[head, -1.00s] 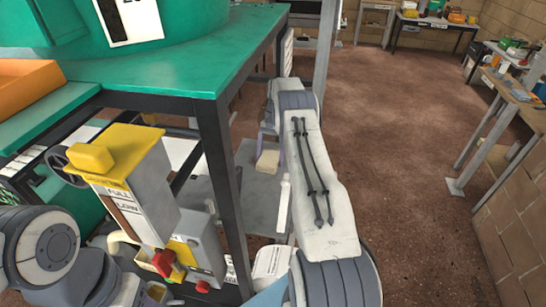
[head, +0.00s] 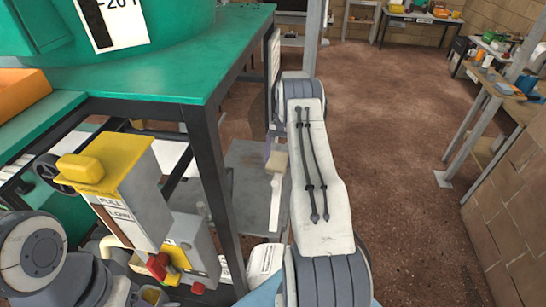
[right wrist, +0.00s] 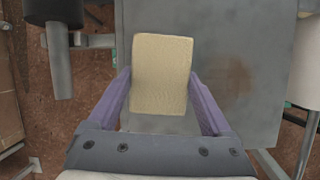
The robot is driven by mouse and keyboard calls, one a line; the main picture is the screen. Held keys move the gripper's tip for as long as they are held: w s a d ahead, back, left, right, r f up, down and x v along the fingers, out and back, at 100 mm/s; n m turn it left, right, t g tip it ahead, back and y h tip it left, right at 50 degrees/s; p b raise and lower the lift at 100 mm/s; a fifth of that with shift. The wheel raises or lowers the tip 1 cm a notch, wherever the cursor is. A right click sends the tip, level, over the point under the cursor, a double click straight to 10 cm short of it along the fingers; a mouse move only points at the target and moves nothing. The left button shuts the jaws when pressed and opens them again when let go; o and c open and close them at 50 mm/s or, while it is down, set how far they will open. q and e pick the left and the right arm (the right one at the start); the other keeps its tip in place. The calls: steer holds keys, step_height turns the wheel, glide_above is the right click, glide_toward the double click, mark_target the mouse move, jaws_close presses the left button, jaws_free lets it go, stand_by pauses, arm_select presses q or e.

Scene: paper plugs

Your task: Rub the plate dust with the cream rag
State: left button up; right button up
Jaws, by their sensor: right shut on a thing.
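The cream rag (right wrist: 162,72), a pale block-shaped pad, is held between the purple fingers of my right gripper (right wrist: 160,98). It also shows in the head view (head: 277,163), beside my right forearm. The grey plate (right wrist: 215,25) lies beyond the rag in the right wrist view and partly shows beside the bench leg in the head view (head: 245,195). A brownish dust patch (right wrist: 236,76) is on the plate, right of the rag. I cannot tell whether the rag touches the plate. My left arm shows at lower left; its gripper is out of view.
The green bench (head: 190,75) and its dark leg (head: 212,175) stand left of my right arm. A yellow-topped machine box (head: 115,165) with red knobs is at lower left. Open brown floor (head: 400,130) lies to the right, before a brick wall.

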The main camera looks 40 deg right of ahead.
steer(key=s+d, duration=0.3)
steer(key=s, duration=0.1)
steer(key=shift+s+d, duration=0.15)
steer(key=shift+d, duration=0.2)
steer(key=shift+p, duration=0.3)
step_height(320, 180, up, 6)
steer(key=p, duration=0.3)
steer(key=shift+p, duration=0.4)
step_height(320, 180, up, 3)
steer(key=shift+r+p, duration=0.1)
steer(key=shift+p, duration=0.95)
